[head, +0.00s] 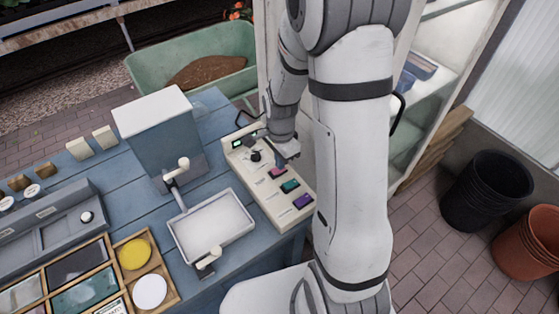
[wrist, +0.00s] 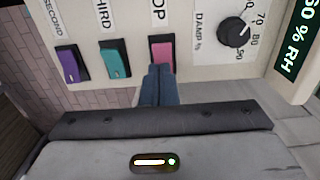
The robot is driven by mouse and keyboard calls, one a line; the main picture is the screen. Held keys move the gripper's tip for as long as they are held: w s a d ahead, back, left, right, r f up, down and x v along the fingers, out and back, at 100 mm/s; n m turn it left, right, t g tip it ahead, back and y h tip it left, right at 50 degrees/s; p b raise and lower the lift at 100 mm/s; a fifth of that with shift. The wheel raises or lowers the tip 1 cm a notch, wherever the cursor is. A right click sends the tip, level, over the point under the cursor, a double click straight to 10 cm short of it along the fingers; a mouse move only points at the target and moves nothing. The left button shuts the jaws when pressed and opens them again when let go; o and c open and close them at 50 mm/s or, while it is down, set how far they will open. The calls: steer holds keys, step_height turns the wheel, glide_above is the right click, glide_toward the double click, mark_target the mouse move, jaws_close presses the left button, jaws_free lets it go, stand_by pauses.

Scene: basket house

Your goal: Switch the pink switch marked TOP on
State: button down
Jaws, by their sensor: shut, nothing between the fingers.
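The pink switch (wrist: 162,50) sits on a cream control panel (head: 262,188), below a label of which "OP" shows in the wrist view. It also shows in the head view (head: 277,173), just below my gripper. My gripper (wrist: 160,72) is shut and empty, with its blue fingertips over the lower end of the pink switch. I cannot tell whether they touch it. A teal switch (wrist: 115,59) marked "HIRD" and a purple switch (wrist: 71,64) marked "SECOND" are to its left in the wrist view.
A damp dial (wrist: 234,32) and a humidity display (wrist: 298,45) are right of the pink switch in the wrist view. In the head view, a white tray (head: 212,228) and a blue-grey box (head: 160,140) stand left of the panel on the blue table (head: 215,105).

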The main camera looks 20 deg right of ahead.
step_height(320, 180, up, 13)
stand_by(0.3)
steer(key=shift+s+a, duration=0.1)
steer(key=s+r+n+t, duration=0.1)
steer(key=s+r+n, duration=0.3)
steer(key=s+n, duration=0.3)
steer(key=s+a+r+n+t, duration=0.1)
steer(key=s+r+n+t, duration=0.1)
steer(key=s+r+n, duration=0.2)
steer(key=s+n, duration=0.3)
steer(key=shift+s+r, duration=0.15)
steer(key=shift+s, duration=0.15)
steer(key=c, duration=2.1)
jaws_free()
